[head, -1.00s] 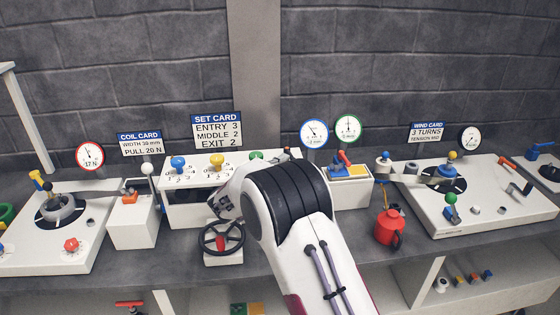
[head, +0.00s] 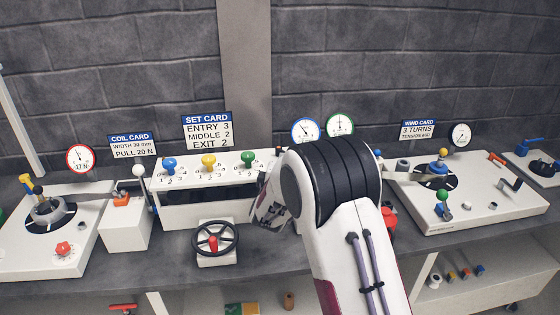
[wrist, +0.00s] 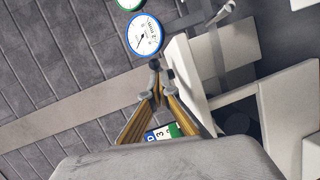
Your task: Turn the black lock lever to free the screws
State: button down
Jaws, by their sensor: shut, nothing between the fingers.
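The white box (head: 180,212) at the middle of the bench carries three screws with coloured knobs: blue (head: 169,163), yellow (head: 208,161) and green (head: 247,158). A small dark upright part (head: 279,151) shows at the box's right end; I cannot tell whether it is the black lock lever. My gripper (wrist: 160,73) is shut and empty, its fingertips close together in the wrist view. In the head view my wrist covers the fingers and the area right of the box. The lever is not clearly seen in the wrist view.
A black handwheel (head: 215,238) with a red centre stands in front of the box. A blue-rimmed gauge (head: 305,130) stands behind, also in the wrist view (wrist: 144,35). A red can (head: 389,218) is partly hidden by my arm.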

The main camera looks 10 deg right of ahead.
jog(key=shift+w+d+n+t+y, duration=0.1)
jog(key=shift+d+n+y, duration=0.35)
jog(key=shift+n+y, duration=0.4)
jog(key=shift+w+d+n+t+y, duration=0.1)
jog(key=shift+d+n+y, duration=0.45)
jog(key=shift+y, duration=0.6)
jog(key=shift+w+d+n+t+y, duration=0.1)
jog(key=shift+d+n+y, duration=0.3)
jog(key=shift+n+y, duration=0.45)
jog(key=shift+w+d+n+g+y, duration=0.2)
jog(key=shift+d+n+y, duration=0.15)
jog(key=shift+n+y, duration=0.35)
jog(key=shift+w+d+n+g+y, duration=0.2)
jog(key=shift+d+n+y, duration=0.15)
jog(key=shift+y, duration=0.65)
jog(key=shift+w+d+n+g+y, duration=0.1)
jog(key=shift+d+n+g+y, duration=0.15)
jog(key=shift+n+y, duration=0.5)
jog(key=shift+w+d, duration=0.95)
jog(key=shift+w, duration=0.15)
jog(key=shift+d, duration=0.1)
jog(key=s+d+r, duration=0.1)
jog(key=s+d, duration=0.5)
jog(key=s, duration=0.1)
jog(key=shift+d+r, duration=0.2)
jog(key=shift+d, duration=0.2)
